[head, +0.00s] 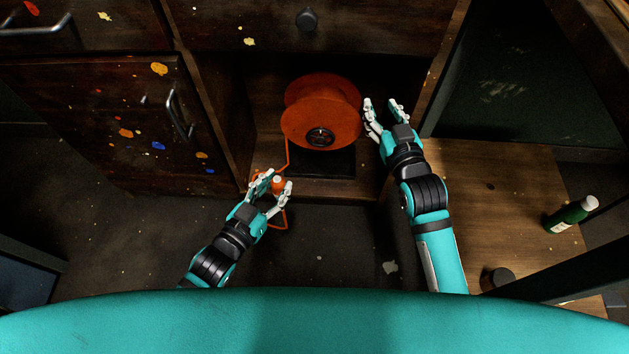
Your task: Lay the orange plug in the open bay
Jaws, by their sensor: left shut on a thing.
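The orange plug (278,184) is between the fingers of my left gripper (274,187), which is shut on it just in front of the open bay (268,103). My fingers hide part of the plug. An orange cord runs from it up to a large orange reel (320,112), and a loop of cord hangs below my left gripper. The reel stands inside the bay on a dark base (320,163). My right gripper (385,108) is at the right side of the reel, with its fingers apart and nothing visible between them. I cannot tell whether it touches the reel.
A paint-spotted cabinet door (120,120) with a metal handle is left of the bay, and a drawer (290,25) is above it. A wooden surface (475,200) at the right carries a green bottle (570,216). The dark floor in front is mostly clear.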

